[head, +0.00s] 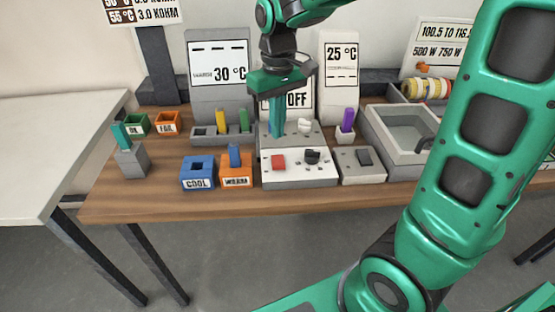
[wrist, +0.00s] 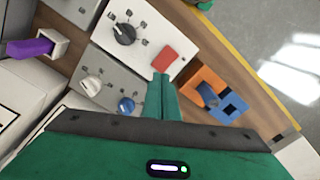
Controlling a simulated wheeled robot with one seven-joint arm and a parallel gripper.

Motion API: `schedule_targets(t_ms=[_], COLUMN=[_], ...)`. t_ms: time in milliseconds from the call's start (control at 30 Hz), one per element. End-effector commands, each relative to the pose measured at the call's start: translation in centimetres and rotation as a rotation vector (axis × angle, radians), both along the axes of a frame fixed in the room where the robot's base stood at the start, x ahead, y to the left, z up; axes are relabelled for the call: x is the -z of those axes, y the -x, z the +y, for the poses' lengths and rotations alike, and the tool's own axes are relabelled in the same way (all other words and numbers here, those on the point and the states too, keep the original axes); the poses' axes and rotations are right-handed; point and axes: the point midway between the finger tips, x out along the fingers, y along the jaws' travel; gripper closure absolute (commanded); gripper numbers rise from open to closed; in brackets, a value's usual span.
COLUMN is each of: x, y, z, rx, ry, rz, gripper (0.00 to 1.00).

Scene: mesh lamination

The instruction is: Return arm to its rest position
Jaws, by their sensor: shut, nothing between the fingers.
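My gripper (head: 276,134) points down over the control boxes in the middle of the wooden table (head: 225,208). Its green fingers are together with nothing between them. In the wrist view the closed fingertips (wrist: 161,77) appear just beside the red button (wrist: 165,58) of the white control box (wrist: 150,33); I cannot tell the height gap. In the head view the red button (head: 278,162) shows just below the fingertips. My green arm crosses the right side and hides part of the table there.
Behind the gripper stand a 30 °C sign (head: 219,68) and a 25 °C sign (head: 340,60). A blue COOL box (head: 198,183) and an orange WARM box (head: 237,183) are left of the controls. A grey basin (head: 372,118) is at right. The table's front strip is clear.

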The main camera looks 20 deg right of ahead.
Motion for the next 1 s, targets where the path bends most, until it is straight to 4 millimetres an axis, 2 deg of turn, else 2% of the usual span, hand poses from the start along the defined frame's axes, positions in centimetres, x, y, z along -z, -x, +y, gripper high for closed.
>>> schedule_targets(t_ms=[533,667,767,833,900,1000], x=[-0.5,-0.6,-0.8,-0.8,-0.6,-0.1], y=[0.0,0.8,2.9,5.3,8.4,13.0], z=[0.0,-1.4,-4.5,-7.5,-10.4,-13.7], rx=[0.001,0.037,0.123,0.215,0.318,0.463], ry=[0.000,0.001,0.004,0.005,0.007,0.005], rz=[0.000,-0.001,-0.003,-0.004,-0.003,-0.002], gripper=[1.00,1.00,1.00,1.00,1.00,1.00])
